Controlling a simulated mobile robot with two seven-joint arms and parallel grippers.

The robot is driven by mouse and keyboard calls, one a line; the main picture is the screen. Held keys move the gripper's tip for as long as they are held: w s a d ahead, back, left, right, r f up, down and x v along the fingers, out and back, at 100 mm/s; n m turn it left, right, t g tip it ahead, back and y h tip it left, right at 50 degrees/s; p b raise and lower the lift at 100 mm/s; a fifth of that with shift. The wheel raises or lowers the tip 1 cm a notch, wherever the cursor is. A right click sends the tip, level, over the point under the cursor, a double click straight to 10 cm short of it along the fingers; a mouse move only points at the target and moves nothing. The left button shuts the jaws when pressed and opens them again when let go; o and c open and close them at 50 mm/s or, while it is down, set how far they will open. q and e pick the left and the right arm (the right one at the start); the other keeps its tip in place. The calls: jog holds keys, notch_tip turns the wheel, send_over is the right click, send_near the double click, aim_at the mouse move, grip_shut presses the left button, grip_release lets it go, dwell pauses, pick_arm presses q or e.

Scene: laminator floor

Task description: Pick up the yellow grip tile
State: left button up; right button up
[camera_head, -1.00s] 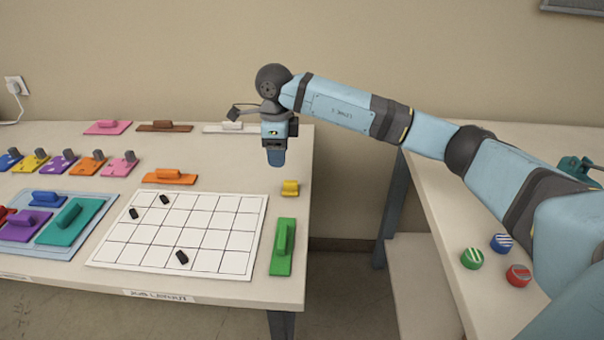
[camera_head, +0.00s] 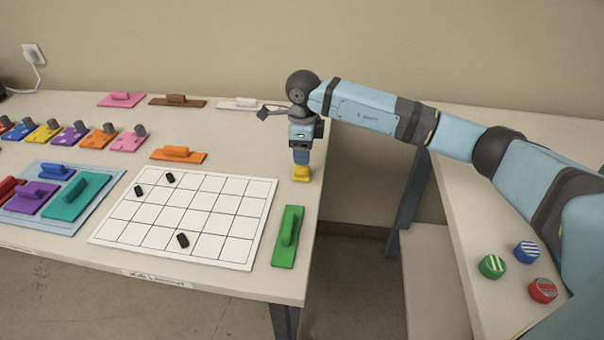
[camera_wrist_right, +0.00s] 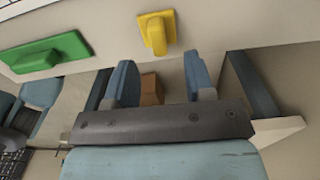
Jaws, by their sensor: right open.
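The yellow grip tile (camera_head: 302,174) is a small yellow plate with a raised grip, lying near the right edge of the left table. It also shows in the right wrist view (camera_wrist_right: 156,32), beyond the fingertips and not between them. My right gripper (camera_head: 302,158) points down over the tile in the head view, and its fingers cover part of the tile's far side. In the right wrist view the two blue fingers (camera_wrist_right: 160,75) stand apart with nothing between them. I cannot tell the exact height gap to the tile. My left gripper is not in view.
A green tile (camera_head: 288,237) lies in front of the yellow one, near the table edge. A white grid board (camera_head: 215,205) with black pieces is to the left, and an orange tile (camera_head: 178,155) lies behind it. Striped round pieces, one of them green (camera_head: 492,266), sit on the right table.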

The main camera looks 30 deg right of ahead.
aim_at(302, 167)
jog(key=f, duration=0.5)
jog(key=shift+a+f+b, duration=0.2)
jog(key=shift+f+b, duration=0.1)
jog(key=shift+b, duration=0.1)
jog(key=shift+c, duration=0.2)
grip_shut()
